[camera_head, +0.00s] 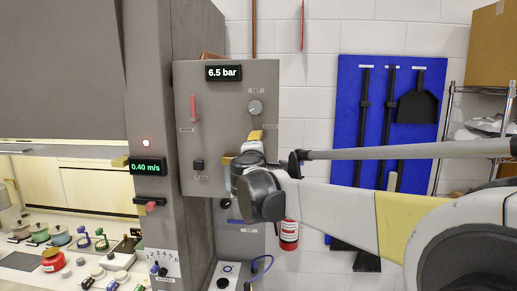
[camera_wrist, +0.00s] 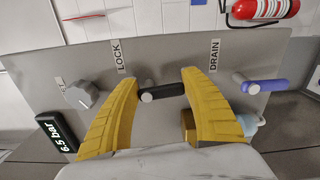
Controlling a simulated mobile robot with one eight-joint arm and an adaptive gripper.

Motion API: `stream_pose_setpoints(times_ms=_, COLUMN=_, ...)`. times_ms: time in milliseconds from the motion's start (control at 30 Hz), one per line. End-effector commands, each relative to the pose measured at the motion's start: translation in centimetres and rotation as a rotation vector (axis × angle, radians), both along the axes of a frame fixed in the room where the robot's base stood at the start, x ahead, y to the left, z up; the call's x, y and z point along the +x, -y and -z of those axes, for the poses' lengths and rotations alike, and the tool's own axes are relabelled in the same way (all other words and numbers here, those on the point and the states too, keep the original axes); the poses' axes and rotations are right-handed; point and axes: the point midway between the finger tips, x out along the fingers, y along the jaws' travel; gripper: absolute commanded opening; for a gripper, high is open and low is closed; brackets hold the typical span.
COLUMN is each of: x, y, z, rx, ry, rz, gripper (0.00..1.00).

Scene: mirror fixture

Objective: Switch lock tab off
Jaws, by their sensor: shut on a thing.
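The lock tab (camera_wrist: 160,93) is a short black bar with a pale round end, on the grey panel (camera_head: 220,100) near the LOCK label (camera_wrist: 118,56). It lies crosswise in the wrist view, between the yellow fingers of my gripper (camera_wrist: 160,77). The fingers are shut on it, one at each end. In the head view my gripper (camera_head: 250,140) is at the panel's right edge, below the grey knob, and hides the tab.
A grey knob (camera_wrist: 82,94) and the 6.5 bar display (camera_wrist: 52,134) are left of the tab in the wrist view. A blue handle (camera_wrist: 265,87) is right, near the DRAIN label (camera_wrist: 213,57). A red handle (camera_head: 194,108) is on the panel's left side.

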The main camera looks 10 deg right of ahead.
Motion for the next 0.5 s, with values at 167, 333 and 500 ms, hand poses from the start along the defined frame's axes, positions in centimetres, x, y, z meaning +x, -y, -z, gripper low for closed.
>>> stream_pose_setpoints(times_ms=167, x=0.05, y=-0.15, z=0.09, rx=0.069, ry=0.022, rz=-0.001, gripper=0.24)
stream_pose_setpoints(times_ms=333, x=0.08, y=-0.22, z=0.11, rx=0.106, ry=0.034, rz=-0.001, gripper=0.24)
stream_pose_setpoints(times_ms=500, x=0.09, y=-0.24, z=0.1, rx=0.118, ry=0.038, rz=-0.001, gripper=0.24)
